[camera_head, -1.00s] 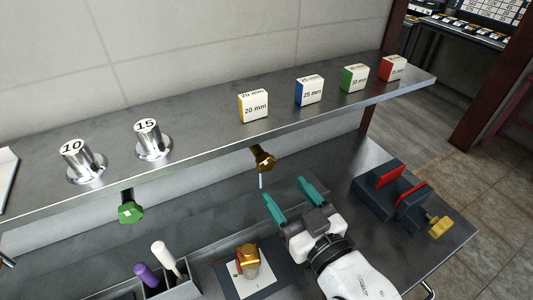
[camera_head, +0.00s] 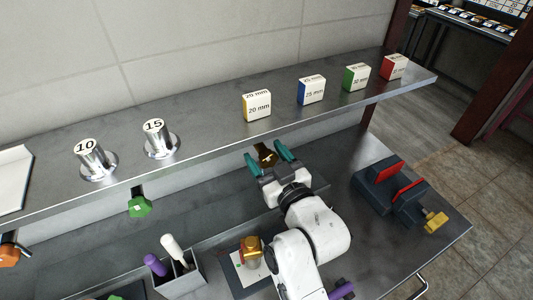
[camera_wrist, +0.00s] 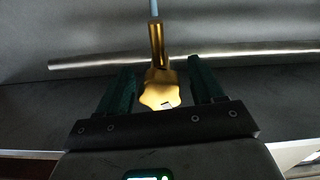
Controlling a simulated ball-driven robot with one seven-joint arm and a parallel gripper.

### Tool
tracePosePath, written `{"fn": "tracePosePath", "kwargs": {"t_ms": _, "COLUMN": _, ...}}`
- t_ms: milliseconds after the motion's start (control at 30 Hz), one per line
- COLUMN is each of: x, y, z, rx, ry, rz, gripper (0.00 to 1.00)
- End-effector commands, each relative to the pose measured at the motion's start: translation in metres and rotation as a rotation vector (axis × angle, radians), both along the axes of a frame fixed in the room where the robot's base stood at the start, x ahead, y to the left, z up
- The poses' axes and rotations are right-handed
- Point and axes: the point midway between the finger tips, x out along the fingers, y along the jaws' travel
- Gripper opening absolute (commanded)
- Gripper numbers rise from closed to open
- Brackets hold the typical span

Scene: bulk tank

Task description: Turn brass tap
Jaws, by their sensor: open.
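The brass tap (camera_head: 266,154) hangs below the front edge of the upper shelf in the head view. In the wrist view its lobed golden knob (camera_wrist: 159,90) faces me, with a stem rising behind it. My gripper (camera_head: 267,156) is open. Its teal fingers stand to either side of the tap in the head view. In the wrist view the gripper (camera_wrist: 165,85) has a finger on each side of the knob, with a gap visible on both sides. I cannot tell how deep the knob sits between the fingertips.
A green tap (camera_head: 139,206) and an orange tap (camera_head: 11,254) hang further left. The steel shelf (camera_head: 215,138) carries several size blocks and two metal cylinders. A vise (camera_head: 395,190) stands right on the bench; a brass fitting (camera_head: 251,251) sits below.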

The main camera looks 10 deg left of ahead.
Motion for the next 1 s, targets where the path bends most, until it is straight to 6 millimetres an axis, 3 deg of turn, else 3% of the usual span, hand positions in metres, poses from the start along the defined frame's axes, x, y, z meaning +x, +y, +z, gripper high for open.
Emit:
{"fn": "tracePosePath", "kwargs": {"t_ms": 267, "x": 0.0015, "y": 0.0008, "z": -0.0004, "rx": 0.0, "ry": 0.0, "rz": 0.0, "gripper": 0.67}}
{"fn": "tracePosePath", "kwargs": {"t_ms": 867, "x": 0.0013, "y": 0.0006, "z": -0.0014, "rx": -0.001, "ry": 0.002, "rz": 0.0, "gripper": 0.11}}
{"fn": "tracePosePath", "kwargs": {"t_ms": 1000, "x": 0.0014, "y": 0.0003, "z": -0.0022, "rx": 0.009, "ry": 0.011, "rz": 0.0, "gripper": 0.11}}
